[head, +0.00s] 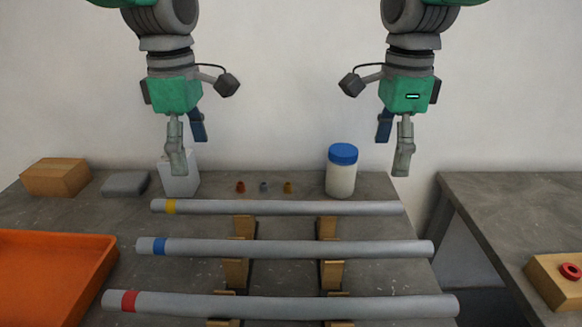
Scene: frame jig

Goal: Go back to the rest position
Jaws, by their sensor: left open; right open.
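My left gripper (187,150) hangs fingers down above the back left of the grey table (80,210). It is open and empty, and its fingers partly cover a white container (180,187) behind them. My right gripper (394,150) hangs at about the same height near the table's back right edge. It is open and empty, to the right of a white jar with a blue lid (341,171). Both grippers are apart from everything on the table.
Three grey tubes, with yellow (290,208), blue (300,249) and red (290,306) bands, lie across wooden supports (237,273). An orange tray (60,270) is front left. A wooden block (56,177) is back left. A gap separates a second table (520,205) at right.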

